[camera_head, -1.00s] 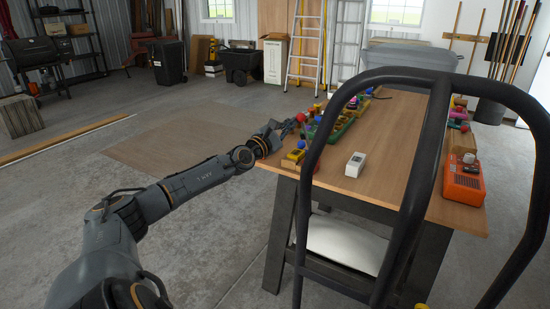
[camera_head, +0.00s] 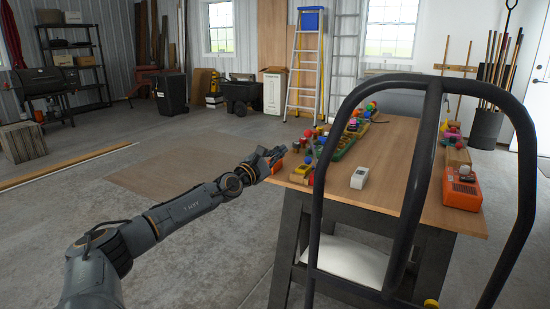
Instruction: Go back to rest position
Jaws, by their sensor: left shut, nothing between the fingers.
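My left arm reaches in from the lower left of the head view, and my left gripper (camera_head: 273,156) is at its far end. It is shut and empty, beside the left edge of the wooden table (camera_head: 391,151). A small orange-red thing shows just behind the fingers, and I cannot tell what it is. My right gripper is not in view.
Several colourful toys stand along the table's left side. A dark tubular frame (camera_head: 318,210) rises in front. The concrete floor (camera_head: 190,258) left of the table is open.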

